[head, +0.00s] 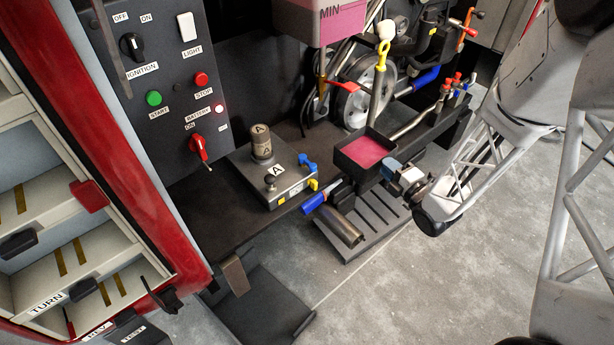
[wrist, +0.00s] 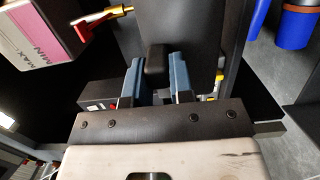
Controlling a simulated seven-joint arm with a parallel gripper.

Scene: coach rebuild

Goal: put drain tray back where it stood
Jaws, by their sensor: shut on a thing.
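The drain tray (head: 345,162) is a square black open box with pink liquid in it, right of centre in the head view. My gripper (head: 388,170) comes in from the right and is shut on the tray's black grip on its near right side. In the wrist view the blue fingers (wrist: 158,82) close on that dark grip (wrist: 157,58), and the tray's black side (wrist: 190,28) fills the top middle. The tray looks level. Whether it hangs free or touches something beneath is hidden.
A pink reservoir marked MIN (head: 338,22) hangs above. A grey slatted step (head: 375,222) and a cylinder (head: 345,228) lie below. A box marked A (head: 272,180) stands left on the dark shelf.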

